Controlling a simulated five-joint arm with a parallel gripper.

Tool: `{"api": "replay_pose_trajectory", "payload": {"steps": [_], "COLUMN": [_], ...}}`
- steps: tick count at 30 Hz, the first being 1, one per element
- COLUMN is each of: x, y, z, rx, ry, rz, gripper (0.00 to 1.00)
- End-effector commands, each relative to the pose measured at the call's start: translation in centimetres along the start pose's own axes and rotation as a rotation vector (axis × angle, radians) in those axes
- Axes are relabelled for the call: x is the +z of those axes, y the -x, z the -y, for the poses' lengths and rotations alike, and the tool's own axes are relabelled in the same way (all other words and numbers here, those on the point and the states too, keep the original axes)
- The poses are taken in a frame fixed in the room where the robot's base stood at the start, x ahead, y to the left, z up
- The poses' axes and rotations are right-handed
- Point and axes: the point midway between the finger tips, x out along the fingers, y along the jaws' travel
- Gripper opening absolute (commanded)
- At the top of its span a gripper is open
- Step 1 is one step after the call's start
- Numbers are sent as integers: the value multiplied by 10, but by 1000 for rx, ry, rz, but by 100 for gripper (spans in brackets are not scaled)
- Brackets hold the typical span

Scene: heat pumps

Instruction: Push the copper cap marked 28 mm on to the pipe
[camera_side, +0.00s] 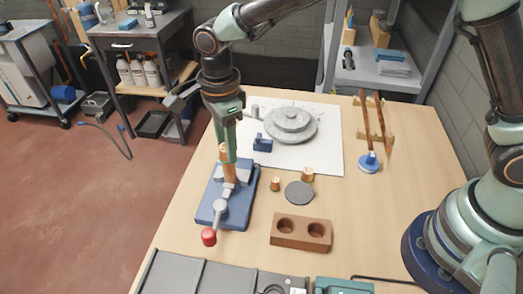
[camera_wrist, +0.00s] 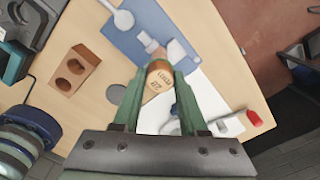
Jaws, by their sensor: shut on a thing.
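My gripper (camera_side: 229,158) points down over the blue clamp base (camera_side: 211,211) in the side view. It is shut on a copper cap (camera_wrist: 160,82), which sits between the green fingers in the wrist view. The cap carries dark printed marks, upside down and too small to read surely. A copper pipe (camera_side: 230,175) stands upright in the grey clamp on the blue base, directly below the fingers. In the side view the fingers partly hide the cap, and I cannot tell whether it touches the pipe or is over its end.
Two small copper pieces (camera_side: 276,184) (camera_side: 308,174) stand right of the base, near a dark disc (camera_side: 299,192). A brown block with two holes (camera_side: 286,243) lies in front. A clamp lever ends in a red knob (camera_side: 208,237). A grey round stack (camera_side: 290,122) sits on a white sheet behind.

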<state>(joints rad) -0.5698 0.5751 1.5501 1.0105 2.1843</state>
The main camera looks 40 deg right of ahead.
Motion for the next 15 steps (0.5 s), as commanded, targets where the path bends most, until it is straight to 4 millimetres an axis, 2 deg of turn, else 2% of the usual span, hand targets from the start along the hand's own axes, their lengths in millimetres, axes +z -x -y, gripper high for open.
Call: {"api": "replay_pose_trajectory", "payload": {"steps": [1,2,4,15], "x": [0,0,0,0], "y": [-2,-2,-2,1], "z": [0,0,0,0], "rx": [1,1,1,0], "ry": [1,1,1,0], "rz": [-1,0,0,0], "gripper": [0,50,76,77]}}
